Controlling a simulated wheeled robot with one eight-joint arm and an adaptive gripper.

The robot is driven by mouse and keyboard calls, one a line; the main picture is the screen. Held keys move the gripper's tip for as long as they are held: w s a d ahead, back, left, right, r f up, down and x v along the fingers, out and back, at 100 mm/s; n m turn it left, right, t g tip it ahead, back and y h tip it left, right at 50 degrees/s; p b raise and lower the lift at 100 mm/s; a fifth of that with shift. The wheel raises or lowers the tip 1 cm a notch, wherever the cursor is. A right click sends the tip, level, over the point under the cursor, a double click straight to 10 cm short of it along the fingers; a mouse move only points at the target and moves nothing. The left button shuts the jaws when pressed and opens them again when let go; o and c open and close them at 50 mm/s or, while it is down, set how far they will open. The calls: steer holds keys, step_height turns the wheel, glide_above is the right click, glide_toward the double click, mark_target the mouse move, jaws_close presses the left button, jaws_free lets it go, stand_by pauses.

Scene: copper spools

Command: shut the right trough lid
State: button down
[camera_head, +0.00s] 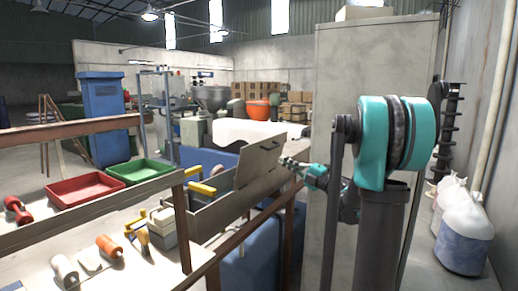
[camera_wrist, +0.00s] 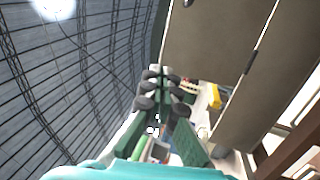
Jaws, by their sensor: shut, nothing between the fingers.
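A grey-brown trough (camera_head: 218,212) runs along the right side of the bench. Its lid (camera_head: 258,168) stands raised, tilted up, at the trough's right end, with a small dark handle on the face toward the camera. My gripper (camera_head: 286,162) is at the right edge of the raised lid; the head view does not settle whether it touches. In the wrist view my gripper (camera_wrist: 162,78) has its fingers together with nothing between them. A large grey-brown panel (camera_wrist: 205,45), seemingly the lid, fills the area beside and beyond the fingers.
A red tray (camera_head: 86,189) and a green tray (camera_head: 138,171) lie at the left. Orange and white spools (camera_head: 109,246) lie on the near bench. A tall grey cabinet (camera_head: 372,62) stands behind my arm. White sacks (camera_head: 462,232) line the right wall.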

mark_target(249, 147)
steer(key=shift+n+g+y, duration=0.4)
steer(key=shift+n+g, duration=0.1)
steer(key=shift+g, duration=0.1)
steer(key=x, duration=1.4)
steer(key=shift+a+f, duration=0.1)
steer(key=shift+f, duration=0.2)
